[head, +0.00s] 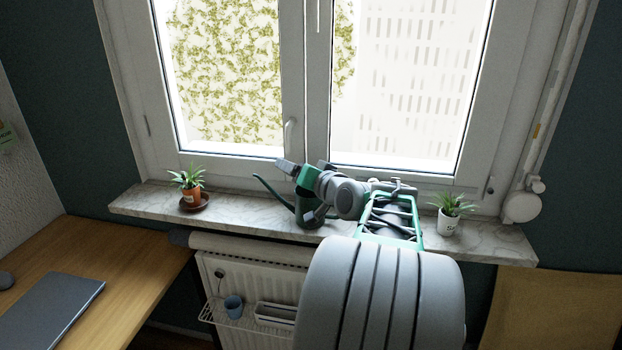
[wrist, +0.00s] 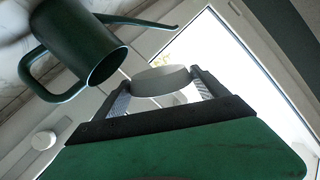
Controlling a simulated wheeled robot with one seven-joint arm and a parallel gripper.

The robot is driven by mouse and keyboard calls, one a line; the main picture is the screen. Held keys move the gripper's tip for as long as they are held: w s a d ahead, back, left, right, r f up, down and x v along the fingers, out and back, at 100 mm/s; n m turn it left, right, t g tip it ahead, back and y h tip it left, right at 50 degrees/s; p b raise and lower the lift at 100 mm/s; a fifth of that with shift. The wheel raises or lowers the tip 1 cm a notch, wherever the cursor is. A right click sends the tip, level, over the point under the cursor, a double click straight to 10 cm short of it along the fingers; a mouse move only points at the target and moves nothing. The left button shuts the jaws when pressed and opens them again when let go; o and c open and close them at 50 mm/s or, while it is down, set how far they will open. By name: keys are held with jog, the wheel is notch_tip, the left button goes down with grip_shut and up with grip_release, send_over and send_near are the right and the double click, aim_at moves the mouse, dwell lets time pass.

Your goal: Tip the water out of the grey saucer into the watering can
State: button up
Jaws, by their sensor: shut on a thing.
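The dark green watering can (head: 309,212) stands on the windowsill, partly hidden behind my arm, its spout toward the left. In the wrist view the can (wrist: 72,40) shows its round open mouth, dark inside, to the left of my gripper. My gripper (wrist: 162,88) is shut on the grey saucer (wrist: 160,77), a pale disc between the two fingers. The saucer is held off the sill, above and close to the can. I cannot tell its exact tilt, and no water is visible. In the head view my gripper (head: 290,167) is above the can.
A potted plant (head: 190,188) in a brown saucer (head: 194,203) stands at the sill's left. Another plant in a white pot (head: 448,222) is at the right. The window (head: 305,100) is close behind. A wire basket (head: 238,314) with a blue cup hangs below.

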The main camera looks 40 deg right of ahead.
jog(key=shift+s+d+r+m+y+p, duration=0.1)
jog(key=shift+d+r+m+y+p, duration=0.25)
jog(key=shift+p, duration=0.75)
jog(key=shift+s+d+r+m+y+p, duration=0.1)
jog(key=shift+d+m+p, duration=0.35)
jog(key=shift+p, duration=0.6)
jog(key=shift+d+r+m+y+p, duration=0.2)
jog(key=shift+m+p, duration=0.4)
jog(key=shift+p, duration=0.65)
jog(key=shift+d+r+m+y+p, duration=0.2)
jog(key=shift+m+p, duration=0.4)
jog(key=shift+p, duration=0.6)
dwell(1.1)
